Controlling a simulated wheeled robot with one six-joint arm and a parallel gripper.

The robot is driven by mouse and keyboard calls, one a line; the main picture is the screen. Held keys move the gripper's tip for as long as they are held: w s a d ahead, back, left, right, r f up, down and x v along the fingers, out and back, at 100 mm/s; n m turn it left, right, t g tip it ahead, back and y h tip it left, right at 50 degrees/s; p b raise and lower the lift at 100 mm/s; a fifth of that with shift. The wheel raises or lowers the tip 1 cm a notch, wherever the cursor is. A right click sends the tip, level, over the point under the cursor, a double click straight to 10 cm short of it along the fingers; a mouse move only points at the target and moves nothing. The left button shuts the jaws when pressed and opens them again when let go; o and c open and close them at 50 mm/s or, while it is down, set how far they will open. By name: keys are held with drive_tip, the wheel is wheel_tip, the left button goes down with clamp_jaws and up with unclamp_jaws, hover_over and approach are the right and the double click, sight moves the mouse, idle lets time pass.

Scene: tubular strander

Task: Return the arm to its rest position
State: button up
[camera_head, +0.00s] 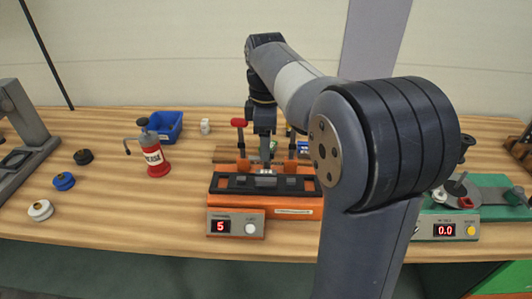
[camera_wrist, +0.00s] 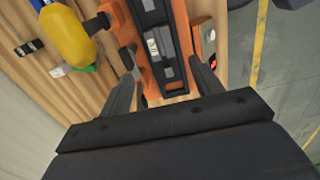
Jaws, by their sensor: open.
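My arm rises in the front right of the head view and bends over to the table. My gripper (camera_head: 265,158) points down over the orange machine (camera_head: 285,207), which has a black top and a display reading 5. In the wrist view my gripper (camera_wrist: 163,72) has its two fingers spread apart. The machine's black top with a grey metal part (camera_wrist: 168,67) shows between and beyond them. Nothing is held between the fingers. I cannot tell whether the fingertips touch the machine.
A red bottle (camera_head: 154,158), a blue bin (camera_head: 166,124) and several small knobs, one blue (camera_head: 64,181), are on the left of the wooden table. A green device (camera_head: 470,228) reading 0.0 stands at right. A grey press-like frame (camera_head: 25,120) stands at far left.

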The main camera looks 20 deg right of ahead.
sight(266, 173)
drive_tip(key=shift+r, duration=0.45)
drive_tip(key=shift+f, duration=0.1)
wheel_tip(266, 173, down, 12)
drive_tip(key=shift+r+b, duration=0.1)
drive_tip(key=shift+b, duration=0.25)
drive_tip(key=shift+r, duration=1.75)
drive_tip(key=shift+f, duration=0.1)
